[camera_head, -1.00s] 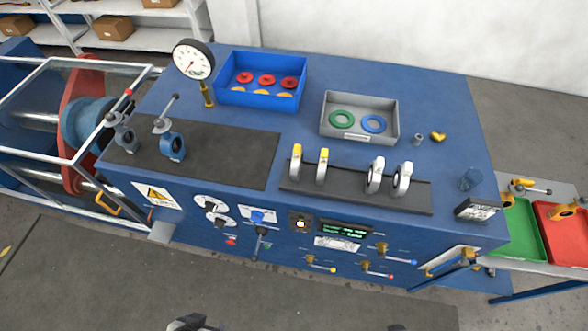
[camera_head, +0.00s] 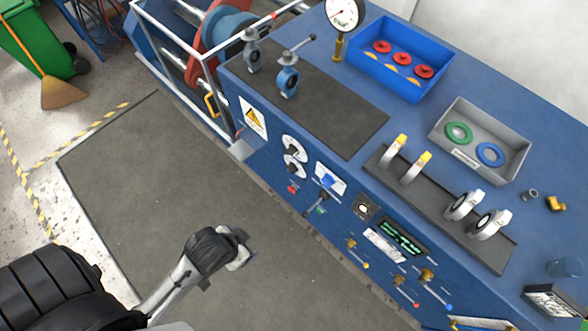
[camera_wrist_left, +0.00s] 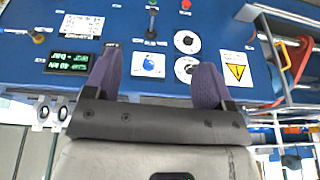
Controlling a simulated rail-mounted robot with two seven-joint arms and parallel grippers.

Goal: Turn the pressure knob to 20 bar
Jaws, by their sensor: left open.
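The front panel of the blue bench (camera_head: 325,222) carries two white round dials with dark knobs, an upper dial (camera_head: 293,148) and a lower dial (camera_head: 294,168). I cannot read their labels or settings. A blue knob on a white plate (camera_head: 330,179) sits right of them. In the left wrist view, upside down, the two dials (camera_wrist_left: 187,42) (camera_wrist_left: 186,69) and the blue knob's plate (camera_wrist_left: 148,66) appear beyond the fingers. My left gripper (camera_head: 243,248) is open and empty, in front of the panel and apart from it; its fingers (camera_wrist_left: 155,72) frame the blue knob plate. My right gripper is out of view.
A lit display (camera_head: 403,238), a lever (camera_head: 320,200) and a red button (camera_head: 292,188) are on the panel. A pressure gauge (camera_head: 343,14), a blue bin (camera_head: 400,62) and a grey bin (camera_head: 480,140) stand on top. The floor mat before the bench is clear.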

